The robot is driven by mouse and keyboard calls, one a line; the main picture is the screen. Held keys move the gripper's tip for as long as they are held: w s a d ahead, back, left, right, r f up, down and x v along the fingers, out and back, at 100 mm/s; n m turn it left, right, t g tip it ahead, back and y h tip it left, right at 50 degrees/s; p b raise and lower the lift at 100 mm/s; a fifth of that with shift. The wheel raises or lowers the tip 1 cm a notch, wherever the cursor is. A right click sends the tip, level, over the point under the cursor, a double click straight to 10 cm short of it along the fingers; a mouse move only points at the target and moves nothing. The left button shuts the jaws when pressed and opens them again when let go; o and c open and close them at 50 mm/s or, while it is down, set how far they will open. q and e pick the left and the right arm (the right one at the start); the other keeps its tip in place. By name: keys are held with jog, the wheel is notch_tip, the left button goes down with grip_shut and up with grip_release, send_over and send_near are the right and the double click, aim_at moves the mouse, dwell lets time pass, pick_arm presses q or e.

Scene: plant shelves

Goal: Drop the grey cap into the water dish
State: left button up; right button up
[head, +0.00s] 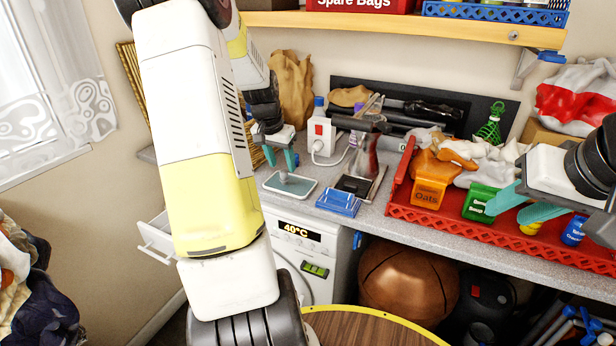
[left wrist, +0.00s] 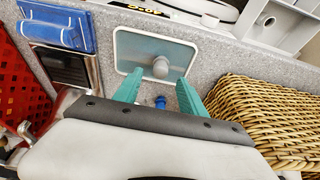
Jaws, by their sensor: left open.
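The water dish (head: 297,187) is a shallow, pale rectangular tray with a light rim on the grey counter; it also shows in the left wrist view (left wrist: 135,52). The grey cap (left wrist: 160,67) is a small rounded piece within the dish outline, near the edge closest to my fingers; in the head view it shows small (head: 283,176). My left gripper (head: 282,158) is open above the dish's back edge, its teal fingertips (left wrist: 158,88) apart with nothing between them and clear of the cap. My right gripper (head: 522,205) is open over the red tray.
A blue folded cloth (head: 339,202) and a dark square device (head: 354,186) lie right of the dish. A glass flask (head: 364,158) and a white box (head: 321,137) stand behind. A red tray (head: 450,222) fills the right counter. A wicker basket (left wrist: 265,115) is beside my left gripper.

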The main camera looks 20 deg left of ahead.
pick_arm(q)
jog(key=v, duration=0.7)
jog(key=shift+r, duration=0.2)
jog(key=shift+s, duration=0.1)
jog(key=s+d+r+t, duration=0.1)
jog(key=s+d+r, duration=0.3)
jog(key=d, duration=0.2)
jog(key=s+d+r, duration=0.4)
jog(key=s+d, duration=0.1)
jog(key=d, duration=0.2)
jog(key=s+d+t+h, duration=0.1)
jog(key=s+d+h, duration=0.1)
jog(key=s+d, duration=0.6)
jog(key=s, duration=0.5)
jog(key=shift+s+d+r+t, duration=0.25)
jog(key=shift+d+r+t, duration=0.15)
